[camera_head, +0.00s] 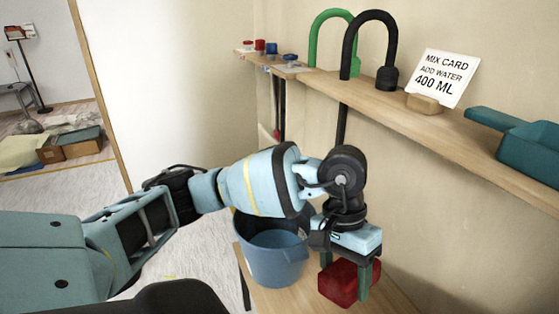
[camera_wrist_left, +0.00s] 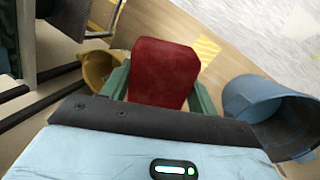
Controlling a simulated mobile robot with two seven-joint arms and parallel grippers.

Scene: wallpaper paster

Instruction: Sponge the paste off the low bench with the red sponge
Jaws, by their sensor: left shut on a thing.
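The red sponge (camera_head: 345,284) is held between the green fingers of my left gripper (camera_head: 347,281), which points down over the low bench (camera_head: 297,299). The sponge (camera_wrist_left: 164,72) also fills the space between the fingers in the left wrist view. I cannot tell whether it touches the bench. A yellowish patch (camera_wrist_left: 207,47) shows on the wooden surface beyond the sponge in the wrist view; I cannot tell whether it is paste. My arm and gripper hide part of the bench. My right gripper is not in view.
A blue bucket (camera_head: 275,262) stands on the bench just left of the gripper. A wall shelf (camera_head: 400,115) above holds green and black hooked items, a mix card (camera_head: 442,78) and a teal tool (camera_head: 530,145). A yellow object (camera_wrist_left: 98,70) lies left of the sponge in the wrist view.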

